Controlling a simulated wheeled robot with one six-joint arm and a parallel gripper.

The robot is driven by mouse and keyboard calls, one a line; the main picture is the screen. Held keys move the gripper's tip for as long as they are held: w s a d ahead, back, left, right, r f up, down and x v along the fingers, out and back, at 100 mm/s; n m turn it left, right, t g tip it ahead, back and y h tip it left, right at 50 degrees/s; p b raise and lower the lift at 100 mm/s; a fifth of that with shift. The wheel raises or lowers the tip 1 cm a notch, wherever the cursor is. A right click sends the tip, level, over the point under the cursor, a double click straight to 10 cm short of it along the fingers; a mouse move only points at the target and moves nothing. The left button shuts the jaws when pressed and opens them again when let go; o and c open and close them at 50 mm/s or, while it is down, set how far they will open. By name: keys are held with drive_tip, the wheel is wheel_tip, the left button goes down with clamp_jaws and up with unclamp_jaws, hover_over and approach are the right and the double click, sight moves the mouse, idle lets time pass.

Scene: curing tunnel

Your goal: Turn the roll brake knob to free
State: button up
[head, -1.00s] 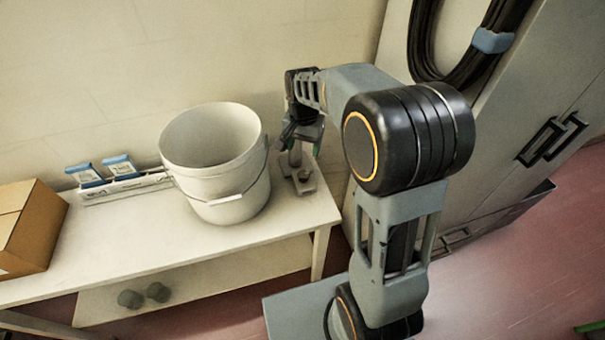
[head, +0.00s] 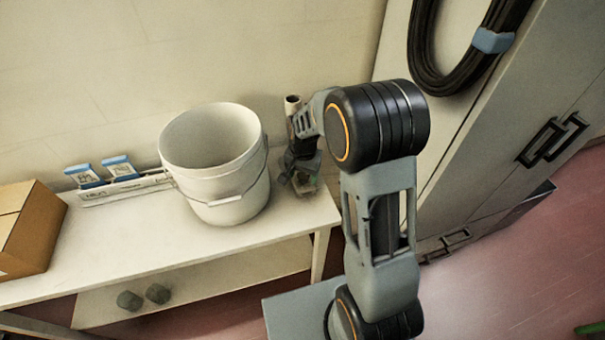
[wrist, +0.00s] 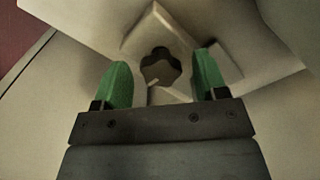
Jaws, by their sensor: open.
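The knob (wrist: 160,66) is dark and lobed, with a small pale pointer mark at its lower left. It sits on a pale angular bracket (wrist: 155,28) in the wrist view. My gripper (wrist: 158,75) is open, with a green finger on each side of the knob's near edge. I see no clear contact between the fingers and the knob. In the head view my gripper (head: 303,180) is over the right end of the table, and it hides most of the knob and bracket.
A white bucket (head: 215,165) stands on the table (head: 120,245) just left of my gripper. Further left are a labelled rack with blue-topped packs (head: 100,175) and a cardboard box (head: 28,230). A grey cabinet (head: 500,130) with a hanging black hose (head: 425,55) stands to the right.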

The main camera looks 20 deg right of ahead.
drive_tip(key=shift+c, duration=0.4)
drive_tip(key=c, duration=0.8)
drive_tip(key=shift+c, duration=0.2)
drive_tip(key=n, duration=0.8)
drive_tip(key=shift+d+n, duration=0.15)
drive_tip(key=shift+n, duration=0.15)
drive_tip(key=n, duration=0.4)
drive_tip(key=shift+n, duration=0.3)
drive_tip(key=n, duration=0.4)
drive_tip(key=shift+d+n+b, duration=0.15)
drive_tip(key=shift+n+b, duration=0.15)
